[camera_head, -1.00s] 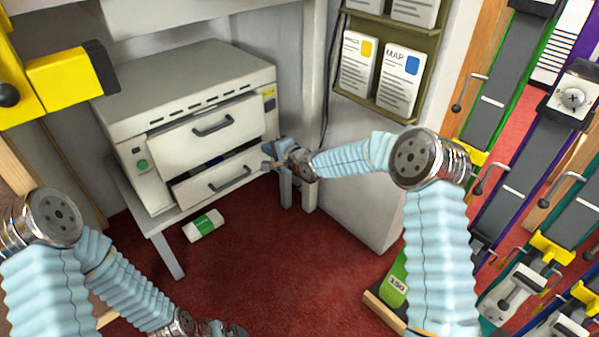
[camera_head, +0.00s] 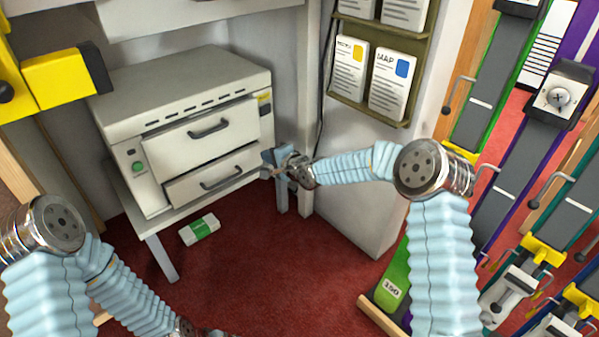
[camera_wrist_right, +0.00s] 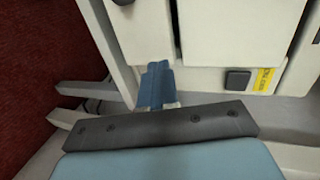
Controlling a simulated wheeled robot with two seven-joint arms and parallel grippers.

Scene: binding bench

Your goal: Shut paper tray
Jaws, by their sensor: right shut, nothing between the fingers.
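The grey-white machine (camera_head: 180,88) stands on a low stand and has two drawers. Its lower drawer, the paper tray (camera_head: 190,192), looks flush or nearly flush with the upper drawer (camera_head: 185,140); a tiny remaining gap could not be told. My left gripper is mostly cut off at the bottom edge of the head view.
A white and green packet (camera_head: 199,229) lies on the red floor before the stand. A rack of booklets (camera_head: 392,86) hangs on the wall to the right. A green 150 container (camera_head: 393,280) and clamp rails (camera_head: 505,200) stand at the right.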

